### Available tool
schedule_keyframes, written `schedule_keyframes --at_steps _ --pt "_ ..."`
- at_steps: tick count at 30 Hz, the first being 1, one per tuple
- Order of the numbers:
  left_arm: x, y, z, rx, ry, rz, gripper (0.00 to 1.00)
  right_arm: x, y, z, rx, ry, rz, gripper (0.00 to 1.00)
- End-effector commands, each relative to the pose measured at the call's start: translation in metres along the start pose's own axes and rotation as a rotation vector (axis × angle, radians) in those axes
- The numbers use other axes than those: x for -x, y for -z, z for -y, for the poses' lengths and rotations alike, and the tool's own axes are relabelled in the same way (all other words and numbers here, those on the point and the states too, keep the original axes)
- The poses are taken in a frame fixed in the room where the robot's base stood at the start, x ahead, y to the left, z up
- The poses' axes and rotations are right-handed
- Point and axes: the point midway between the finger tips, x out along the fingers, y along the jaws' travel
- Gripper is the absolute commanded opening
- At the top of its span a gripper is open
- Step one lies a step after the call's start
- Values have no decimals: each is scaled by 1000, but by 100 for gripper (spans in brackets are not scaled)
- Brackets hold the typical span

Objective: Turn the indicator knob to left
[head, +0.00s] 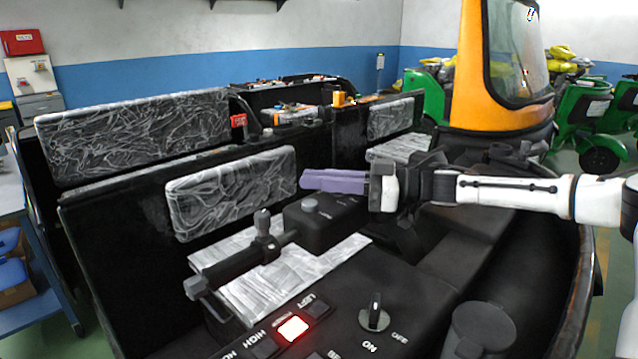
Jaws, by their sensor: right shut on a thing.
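My right gripper (302,181), with purple fingers, reaches in from the right. It is shut at the black control box (330,228) on the handlebar. What its fingers hold is mostly hidden behind them; it seems to be the indicator knob on that box. A round grey knob (311,205) on top of the box shows just below the fingers. On the dash panel, a button (293,328) glows red near the tilted labels LEFT and HIGH. My left gripper is not in view.
A handlebar (235,268) with an upright stub runs left of the box. A black rotary switch (374,313) labelled ON stands on the dash, beside a round black cap (480,329). Plastic-wrapped seats (232,192) lie behind. An orange cab (480,80) stands at the back.

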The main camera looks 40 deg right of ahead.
Motion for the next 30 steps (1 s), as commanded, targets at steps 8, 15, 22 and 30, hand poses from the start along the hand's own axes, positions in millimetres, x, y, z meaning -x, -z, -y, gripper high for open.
schedule_keyframes --at_steps 8,15,22,30 --pt "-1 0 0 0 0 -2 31 0 1 1 -1 13 -2 0" --pt "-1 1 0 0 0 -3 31 0 1 1 0 13 -3 21" --pt "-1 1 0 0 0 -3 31 0 1 0 0 12 -2 31" --pt "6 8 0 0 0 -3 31 9 4 -1 1 8 -5 31"
